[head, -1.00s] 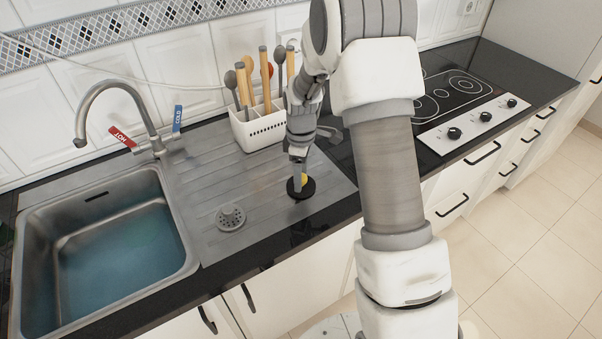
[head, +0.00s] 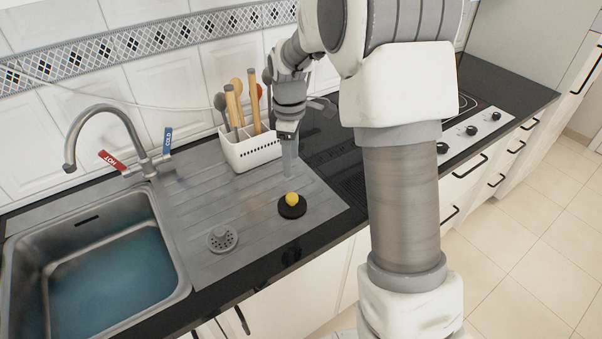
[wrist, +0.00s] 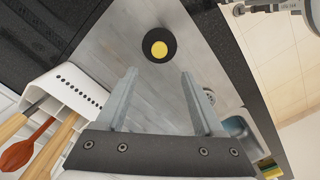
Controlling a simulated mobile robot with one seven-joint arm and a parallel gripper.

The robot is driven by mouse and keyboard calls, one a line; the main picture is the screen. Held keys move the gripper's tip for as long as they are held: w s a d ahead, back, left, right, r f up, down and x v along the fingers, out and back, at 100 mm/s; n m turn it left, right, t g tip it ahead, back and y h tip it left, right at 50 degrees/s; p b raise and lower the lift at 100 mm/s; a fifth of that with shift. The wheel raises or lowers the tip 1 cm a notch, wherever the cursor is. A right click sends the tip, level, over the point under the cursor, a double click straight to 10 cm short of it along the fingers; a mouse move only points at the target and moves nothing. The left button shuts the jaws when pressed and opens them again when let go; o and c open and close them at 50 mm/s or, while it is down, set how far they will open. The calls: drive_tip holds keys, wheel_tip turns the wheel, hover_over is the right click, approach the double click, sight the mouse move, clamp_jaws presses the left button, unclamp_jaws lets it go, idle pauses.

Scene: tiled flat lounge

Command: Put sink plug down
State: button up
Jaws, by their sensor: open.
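The sink plug (head: 291,207) is a black disc with a yellow knob on top. It lies flat on the grey ribbed drainboard (head: 255,194), near its front right corner. In the wrist view the plug (wrist: 148,46) is beyond my fingertips, with clear space between. My gripper (head: 290,168) is behind and above the plug in the head view. In the wrist view my gripper (wrist: 160,75) has its two fingers apart with nothing between them.
A white utensil holder (head: 250,152) with wooden and grey utensils stands just left of my gripper. A grey strainer (head: 222,239) lies left of the plug. The sink (head: 168,222) holds bluish water. A hob (head: 490,125) is at right.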

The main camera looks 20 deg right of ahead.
drive_tip(key=s+r+m+t, duration=0.4)
drive_tip(key=s+r+m, duration=0.4)
drive_tip(key=s+r, duration=0.85)
drive_tip(key=s+f+m+t, duration=0.1)
drive_tip(key=s+m, duration=0.3)
drive_tip(key=s, duration=0.5)
drive_tip(key=shift+s+f+t, duration=0.3)
drive_tip(key=shift+s+f, duration=0.1)
drive_tip(key=shift+f, duration=0.2)
